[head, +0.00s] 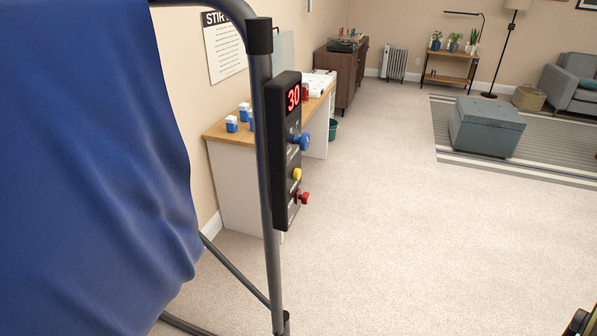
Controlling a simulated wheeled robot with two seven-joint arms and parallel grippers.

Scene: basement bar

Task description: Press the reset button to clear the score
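A black score panel (285,150) is fixed to a grey metal post (265,180) near the middle of the head view. Its display (293,97) shows a red 30. Below it a blue button (301,141), a yellow button (297,174) and a red button (304,197) stick out to the right. The labels beside them are too small to read, so I cannot tell which one is reset. Neither gripper is clearly visible. A dark sliver in the bottom right corner may be part of my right arm.
A blue cloth (90,170) hangs from the tube frame and fills the left side. A wood-topped counter (217,131) stands behind the panel. Open carpet lies to the right, with a teal ottoman (486,127) on a striped rug farther back.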

